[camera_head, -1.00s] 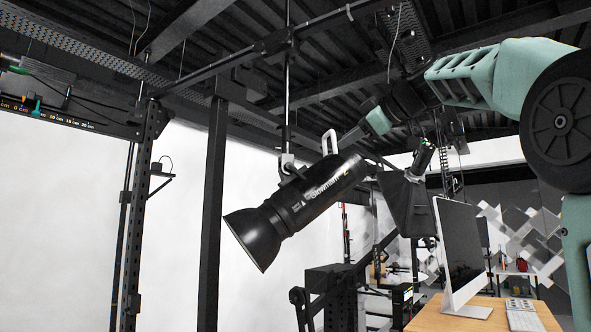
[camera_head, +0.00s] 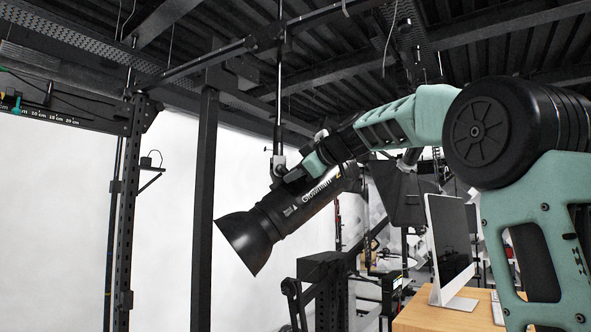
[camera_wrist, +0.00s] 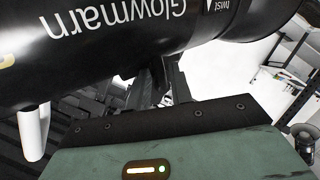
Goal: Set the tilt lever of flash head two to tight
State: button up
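The black flash head (camera_head: 310,205), lettered Glowmarn with a 2, hangs tilted with its flared reflector (camera_head: 246,240) down and left. It also fills the top of the wrist view (camera_wrist: 90,50), its lettering upside down. A grey clamp (camera_head: 278,165) joins it to the hanging pole. My gripper (camera_head: 287,176) is at the upper side of the flash head, close beside this clamp. In the wrist view its fingers (camera_wrist: 160,88) reach in against the dark underside in the picture, and their gap is unclear. I cannot make out the tilt lever; my gripper and the flash body hide that area.
A white handle (camera_wrist: 33,132) stands out from the flash head. A black softbox (camera_head: 400,195) is behind my arm. Dark upright posts (camera_head: 205,200) stand at left, and ceiling rails run overhead. A monitor (camera_head: 448,245) stands on a wooden desk (camera_head: 430,318) at lower right.

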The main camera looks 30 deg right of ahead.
jog(key=shift+c, duration=0.3)
grip_shut()
jog(key=shift+r+n+g+h, duration=0.65)
jog(key=shift+n+h, duration=0.35)
jog(key=shift+n, duration=0.2)
jog(key=shift+r+n+g+h+p, duration=0.35)
jog(key=shift+r+n+h+p, duration=0.05)
jog(key=shift+n+h+p, duration=0.45)
jog(key=shift+o, duration=0.3)
grip_release()
